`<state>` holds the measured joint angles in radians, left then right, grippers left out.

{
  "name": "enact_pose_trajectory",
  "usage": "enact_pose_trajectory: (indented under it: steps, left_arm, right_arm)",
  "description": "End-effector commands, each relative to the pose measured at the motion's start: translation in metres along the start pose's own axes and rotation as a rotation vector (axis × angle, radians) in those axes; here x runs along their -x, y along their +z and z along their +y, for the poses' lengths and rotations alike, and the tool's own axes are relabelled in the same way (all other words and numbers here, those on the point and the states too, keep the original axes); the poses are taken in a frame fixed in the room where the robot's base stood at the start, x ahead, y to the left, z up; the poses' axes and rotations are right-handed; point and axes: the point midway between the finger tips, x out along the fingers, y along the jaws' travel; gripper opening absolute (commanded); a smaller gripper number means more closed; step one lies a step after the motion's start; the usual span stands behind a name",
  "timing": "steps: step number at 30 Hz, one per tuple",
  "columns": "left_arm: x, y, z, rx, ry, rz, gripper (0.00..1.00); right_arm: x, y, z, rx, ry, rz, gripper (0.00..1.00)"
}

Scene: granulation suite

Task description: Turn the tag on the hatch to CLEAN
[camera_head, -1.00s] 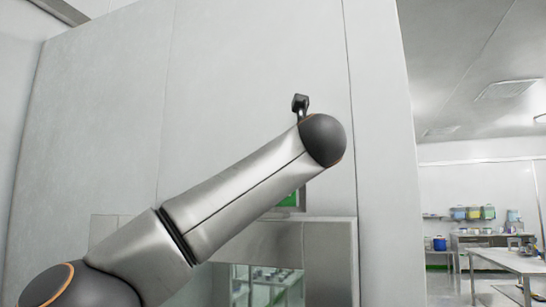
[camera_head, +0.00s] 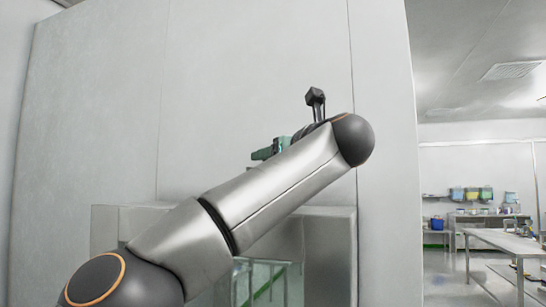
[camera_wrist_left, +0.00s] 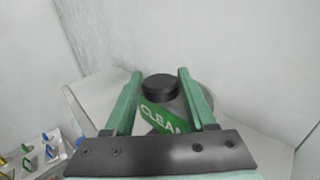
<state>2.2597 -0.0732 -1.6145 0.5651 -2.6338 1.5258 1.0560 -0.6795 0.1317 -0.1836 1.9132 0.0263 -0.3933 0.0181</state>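The tag (camera_wrist_left: 160,115) is green with white letters reading CLEAN in the left wrist view, partly cut off by my gripper. A round black knob (camera_wrist_left: 160,88) stands just above it. My left gripper (camera_wrist_left: 160,74) has its two green fingers apart, one on each side of the knob; I cannot tell whether they touch it. In the head view my left gripper (camera_head: 263,152) shows as a teal piece beyond my arm, in front of the wall above the hatch (camera_head: 330,245). The tag is hidden there. My right gripper is out of view.
A pale wall (camera_head: 260,70) fills the middle. The hatch has a glass window (camera_head: 268,285). At the right is an open room with a steel table (camera_head: 500,243) and coloured bins (camera_head: 470,195). Small items on a surface (camera_wrist_left: 40,155) show at the lower left of the wrist view.

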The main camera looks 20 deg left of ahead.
Motion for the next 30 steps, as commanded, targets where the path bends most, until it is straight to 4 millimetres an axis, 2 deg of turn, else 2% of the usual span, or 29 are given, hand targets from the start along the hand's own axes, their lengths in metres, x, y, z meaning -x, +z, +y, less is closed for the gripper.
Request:
enact_pose_trajectory:
  steps: [1,6,13,17,20,27,30]
  left_arm:
    - [0.000,0.000,0.000,0.000,0.000,0.000,0.63]
    - [0.000,-0.001,0.000,0.000,-0.001,0.002,0.82]
    - [0.000,-0.001,0.000,0.000,-0.002,0.003,0.82]
    - [0.008,-0.002,-0.001,0.000,-0.004,0.002,0.82]
    - [0.024,-0.003,-0.001,0.000,-0.005,0.001,0.82]
    - [0.077,-0.002,-0.001,0.000,-0.005,-0.001,0.82]
    - [0.097,-0.002,-0.001,0.000,-0.004,0.000,0.82]
  right_arm:
    - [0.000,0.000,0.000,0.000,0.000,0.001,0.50]
    - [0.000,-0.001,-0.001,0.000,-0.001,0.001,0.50]
    - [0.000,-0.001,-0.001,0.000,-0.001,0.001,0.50]
    - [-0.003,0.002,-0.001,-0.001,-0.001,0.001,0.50]
    - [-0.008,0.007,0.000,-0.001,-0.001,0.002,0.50]
    - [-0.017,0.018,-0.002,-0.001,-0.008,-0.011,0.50]
    - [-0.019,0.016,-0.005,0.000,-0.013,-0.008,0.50]
